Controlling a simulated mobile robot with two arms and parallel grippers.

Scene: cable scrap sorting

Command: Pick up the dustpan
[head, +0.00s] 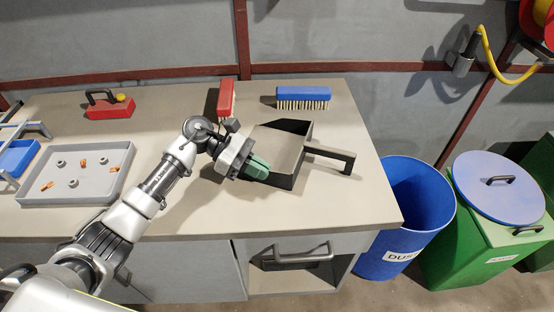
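The dark grey dustpan (293,144) lies on the workbench, right of centre. Its black handle (335,155) points to the right. My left gripper (258,168), with green fingertips, is at the near left side of the dustpan, away from the handle. Its fingertips overlap the pan's left edge in the picture; I cannot tell whether they touch it. The fingers look close together, but the gap between them is hidden. My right gripper is not in view.
A blue brush (304,94) and a red brush (226,97) lie behind the dustpan. A grey tray (98,196) with small parts and a red block (110,108) are at left. The blue dust bin (415,205) and green bin (480,240) stand right of the bench.

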